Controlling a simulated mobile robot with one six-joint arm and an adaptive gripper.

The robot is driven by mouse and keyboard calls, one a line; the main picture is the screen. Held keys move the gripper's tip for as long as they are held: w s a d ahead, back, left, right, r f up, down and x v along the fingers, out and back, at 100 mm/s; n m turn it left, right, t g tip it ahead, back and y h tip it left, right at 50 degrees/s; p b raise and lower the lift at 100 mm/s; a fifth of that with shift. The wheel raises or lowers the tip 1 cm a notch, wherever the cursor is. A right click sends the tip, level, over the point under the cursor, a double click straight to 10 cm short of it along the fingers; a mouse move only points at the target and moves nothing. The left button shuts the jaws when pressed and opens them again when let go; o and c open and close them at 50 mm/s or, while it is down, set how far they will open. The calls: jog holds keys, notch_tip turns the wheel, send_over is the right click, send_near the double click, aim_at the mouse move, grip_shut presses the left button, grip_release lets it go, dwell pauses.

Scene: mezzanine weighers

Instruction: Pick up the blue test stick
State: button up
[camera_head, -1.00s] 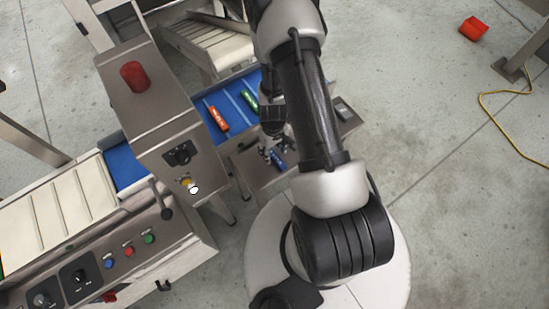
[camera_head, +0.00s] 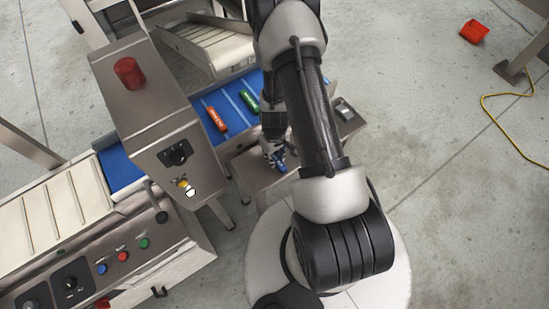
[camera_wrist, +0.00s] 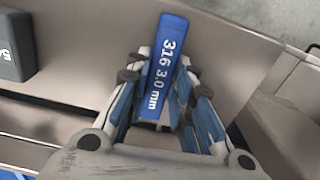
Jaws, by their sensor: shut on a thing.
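The blue test stick (camera_wrist: 160,70) is marked "316 3.0 mm" and fills the middle of the wrist view. My gripper (camera_wrist: 161,85) is shut on it, with a finger at each side; the stick's far end sticks out beyond the fingertips. In the head view my gripper (camera_head: 276,156) is above the steel shelf, with the blue stick (camera_head: 281,166) showing at its fingers. Part of the gripper is hidden by its own wrist there. I cannot tell whether the stick touches the shelf.
The steel shelf (camera_head: 252,180) lies beside the blue conveyor belt (camera_head: 230,117). A red-orange stick (camera_head: 217,119) and a green stick (camera_head: 248,101) lie on the belt. A grey block (camera_wrist: 12,45) is at the wrist view's left. A control cabinet (camera_head: 150,110) stands left.

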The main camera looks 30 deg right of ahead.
aim_at(275, 157)
grip_shut()
jog(key=shift+r, duration=0.1)
notch_tip(275, 157, up, 20)
jog(key=p, duration=1.9)
